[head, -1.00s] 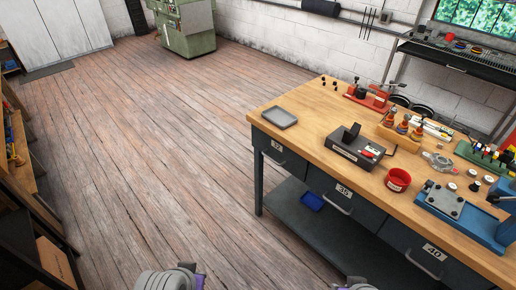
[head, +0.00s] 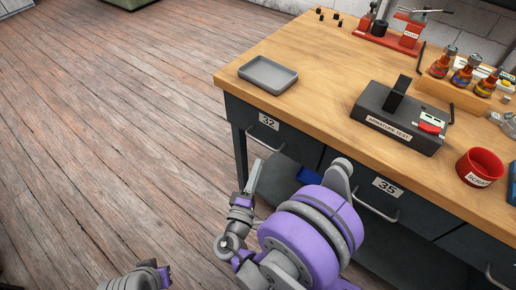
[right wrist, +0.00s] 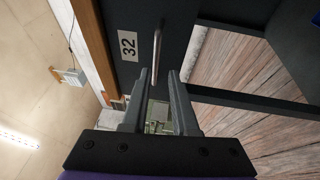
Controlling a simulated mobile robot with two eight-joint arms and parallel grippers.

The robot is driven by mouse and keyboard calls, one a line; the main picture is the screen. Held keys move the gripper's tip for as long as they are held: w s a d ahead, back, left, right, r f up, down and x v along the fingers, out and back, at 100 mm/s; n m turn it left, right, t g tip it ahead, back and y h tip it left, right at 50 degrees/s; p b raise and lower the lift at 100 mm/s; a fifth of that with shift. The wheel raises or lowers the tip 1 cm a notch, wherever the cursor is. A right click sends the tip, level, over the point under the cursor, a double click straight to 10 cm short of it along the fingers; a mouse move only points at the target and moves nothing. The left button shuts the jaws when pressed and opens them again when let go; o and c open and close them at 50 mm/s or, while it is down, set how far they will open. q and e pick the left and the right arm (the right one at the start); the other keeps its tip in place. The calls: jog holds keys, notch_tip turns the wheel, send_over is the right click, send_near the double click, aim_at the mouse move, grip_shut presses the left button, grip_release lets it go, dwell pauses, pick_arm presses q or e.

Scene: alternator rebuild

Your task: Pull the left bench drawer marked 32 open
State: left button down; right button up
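The dark drawer marked 32 (head: 257,128) is at the left end of the bench and looks shut. Its bar handle (head: 264,147) sits below the label. My right gripper (head: 254,172) is just in front of and below this handle. In the right wrist view the label 32 (right wrist: 128,45) and the handle (right wrist: 157,52) show ahead. My right gripper (right wrist: 160,76) is open there, its two fingers apart with the handle's end lined up between the tips. I cannot tell whether they touch it. My left gripper is not in view; only a piece of arm shows at the bottom left.
Drawer 35 (head: 386,187) is to the right, with its own handle. A grey tray (head: 268,73), a black armature test box (head: 400,120) and a red cup (head: 480,167) stand on the wooden bench top. The plank floor (head: 110,150) left of the bench is clear.

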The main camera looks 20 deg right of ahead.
aim_at(260, 141)
jog(key=shift+n+t, duration=0.4)
jog(key=shift+t, duration=0.2)
jog(key=x, duration=0.6)
jog(key=a+x, duration=0.1)
jog(key=x, duration=0.2)
jog(key=shift+w+d+b, duration=0.1)
jog(key=shift+w+b, duration=0.2)
jog(key=shift+w, duration=0.3)
grip_shut()
dwell(0.3)
